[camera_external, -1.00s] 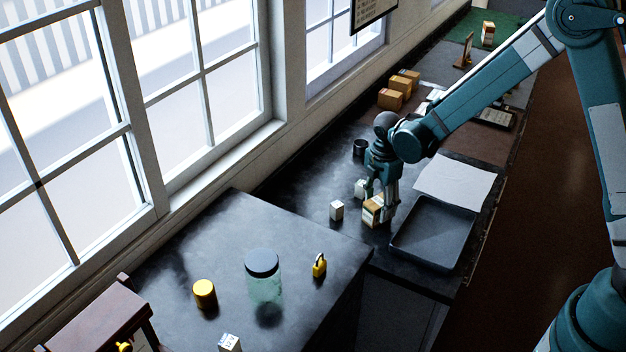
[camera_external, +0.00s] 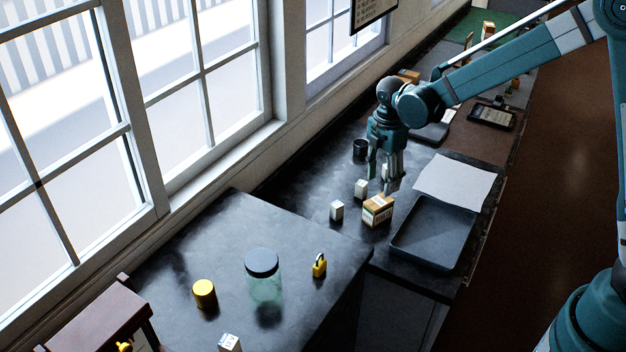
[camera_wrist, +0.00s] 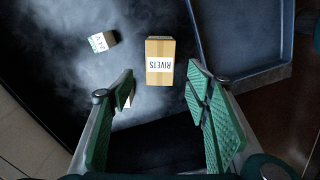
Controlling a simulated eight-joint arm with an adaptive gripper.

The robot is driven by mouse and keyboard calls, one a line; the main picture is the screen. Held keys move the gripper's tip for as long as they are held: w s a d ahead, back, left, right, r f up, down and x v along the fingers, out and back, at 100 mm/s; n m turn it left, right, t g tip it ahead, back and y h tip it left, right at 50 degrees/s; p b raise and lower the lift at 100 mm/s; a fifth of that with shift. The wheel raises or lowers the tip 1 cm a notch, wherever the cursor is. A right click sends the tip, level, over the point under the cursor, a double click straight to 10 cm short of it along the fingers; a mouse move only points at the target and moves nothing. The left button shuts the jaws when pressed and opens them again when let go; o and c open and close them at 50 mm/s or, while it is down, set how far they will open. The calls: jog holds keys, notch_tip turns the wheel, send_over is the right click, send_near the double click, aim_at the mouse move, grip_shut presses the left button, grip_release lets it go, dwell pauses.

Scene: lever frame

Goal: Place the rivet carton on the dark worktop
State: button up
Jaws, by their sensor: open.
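The rivet carton (camera_external: 378,210) is a small tan box with a white band, standing on the dark worktop (camera_external: 318,184) just left of the grey tray. In the wrist view the carton (camera_wrist: 160,62) shows its "RIVETS" label upside down. My gripper (camera_external: 384,183) is above and slightly behind the carton, apart from it. In the wrist view my gripper (camera_wrist: 166,112) has its green-padded fingers spread wide with nothing between them but a part-hidden white thing near the left finger.
Small white boxes (camera_external: 337,210) (camera_external: 361,188) stand left of the carton. A grey tray (camera_external: 400,252) and white paper (camera_external: 455,180) lie to the right. A black cup (camera_external: 360,149) stands behind. A raised counter (camera_external: 215,250) with a jar (camera_external: 262,280) and padlock (camera_external: 319,265) is in front.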

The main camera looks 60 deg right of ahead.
jog(key=shift+r, duration=0.6)
dwell(0.3)
jog(key=s+a+r+m+t, duration=0.2)
jog(key=s+a+r+m, duration=0.1)
jog(key=s+a+r, duration=0.4)
jog(key=s+a+r+m+t, duration=0.1)
jog(key=s+a+r+m, duration=0.2)
jog(key=s+r, duration=0.4)
jog(key=s+a+r+m+t, duration=0.2)
jog(key=s+a+m, duration=0.1)
jog(key=s, duration=0.6)
jog(key=s+a+r+m+t, duration=0.2)
jog(key=s+a+m, duration=0.2)
jog(key=s, duration=0.4)
jog(key=shift+s+a+m, duration=0.3)
jog(key=shift+s+a, duration=0.05)
jog(key=shift+a, duration=0.15)
